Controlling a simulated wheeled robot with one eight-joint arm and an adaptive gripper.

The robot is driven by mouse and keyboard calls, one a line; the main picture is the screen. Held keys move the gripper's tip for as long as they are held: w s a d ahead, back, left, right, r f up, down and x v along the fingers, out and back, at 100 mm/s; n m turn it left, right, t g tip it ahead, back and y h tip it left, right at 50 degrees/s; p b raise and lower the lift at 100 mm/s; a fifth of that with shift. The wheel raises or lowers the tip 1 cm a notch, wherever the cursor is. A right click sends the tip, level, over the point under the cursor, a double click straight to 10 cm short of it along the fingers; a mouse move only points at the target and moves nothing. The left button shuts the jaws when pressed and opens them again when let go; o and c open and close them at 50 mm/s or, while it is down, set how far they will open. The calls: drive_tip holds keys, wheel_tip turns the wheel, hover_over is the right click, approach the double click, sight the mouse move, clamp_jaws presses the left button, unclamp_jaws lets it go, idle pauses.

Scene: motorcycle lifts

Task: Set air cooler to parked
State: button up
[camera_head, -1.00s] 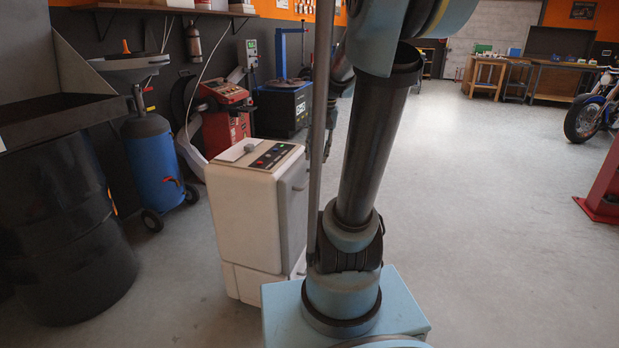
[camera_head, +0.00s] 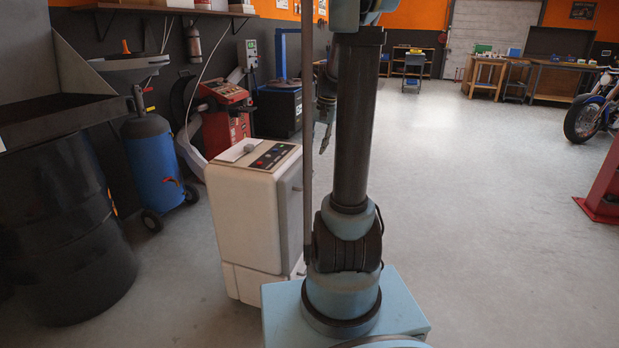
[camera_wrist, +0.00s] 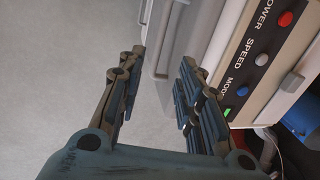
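The air cooler (camera_head: 254,216) is a white upright cabinet on the floor left of my arm. In the head view my gripper (camera_head: 325,125) hangs right of the cooler.
A black drum (camera_head: 65,225) and a blue tank on wheels (camera_head: 155,165) stand to the left. A red machine (camera_head: 225,115) stands behind the cooler. The floor to the right is open, up to a red lift post (camera_head: 606,185) and a motorcycle (camera_head: 590,112).

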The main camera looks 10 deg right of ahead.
sight(309, 179)
drive_tip(key=x, duration=1.3)
drive_tip(key=shift+f, duration=0.4)
clamp_jaws()
